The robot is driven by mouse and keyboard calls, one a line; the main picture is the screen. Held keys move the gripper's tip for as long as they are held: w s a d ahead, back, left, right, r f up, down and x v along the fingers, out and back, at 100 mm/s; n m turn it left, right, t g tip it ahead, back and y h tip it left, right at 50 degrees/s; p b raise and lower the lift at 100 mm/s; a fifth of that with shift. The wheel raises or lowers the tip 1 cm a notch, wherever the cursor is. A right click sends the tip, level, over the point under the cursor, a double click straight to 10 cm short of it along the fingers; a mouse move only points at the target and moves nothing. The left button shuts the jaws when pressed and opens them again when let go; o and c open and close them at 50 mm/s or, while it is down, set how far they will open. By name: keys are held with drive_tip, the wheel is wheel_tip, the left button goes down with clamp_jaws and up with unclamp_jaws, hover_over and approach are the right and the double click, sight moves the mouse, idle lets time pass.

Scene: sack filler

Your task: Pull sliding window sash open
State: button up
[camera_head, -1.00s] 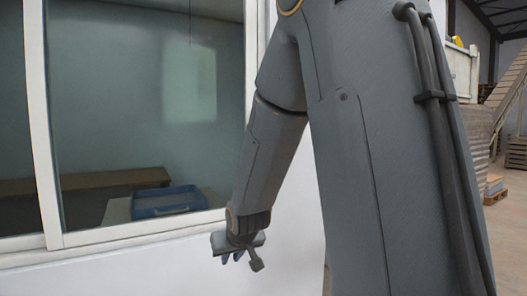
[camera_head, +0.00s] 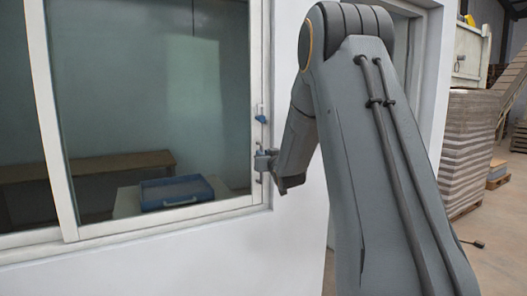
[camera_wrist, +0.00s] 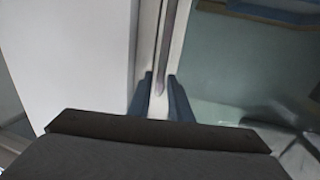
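The sliding window sash (camera_head: 257,60) is a white frame around a large glass pane (camera_head: 150,90), and its right upright stands close to the wall-side frame. A slim upright handle shows on that upright, with a small blue piece (camera_head: 261,118) near its top. My gripper (camera_head: 262,163) is at the lower part of this upright, reaching in from the right. In the wrist view my gripper's two blue fingers (camera_wrist: 160,78) are apart, one on each side of a narrow grey bar (camera_wrist: 170,35). I see no clear contact with the bar.
Behind the glass are a blue tray (camera_head: 176,192) on a pale table and a brown bench (camera_head: 90,167). White wall (camera_head: 290,235) lies below and right of the window. A stacked pallet load (camera_head: 478,150) stands on the open floor at right.

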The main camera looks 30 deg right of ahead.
drive_tip(key=shift+w+d+p, duration=0.2)
drive_tip(key=shift+w+p, duration=0.2)
drive_tip(key=shift+w, duration=1.05)
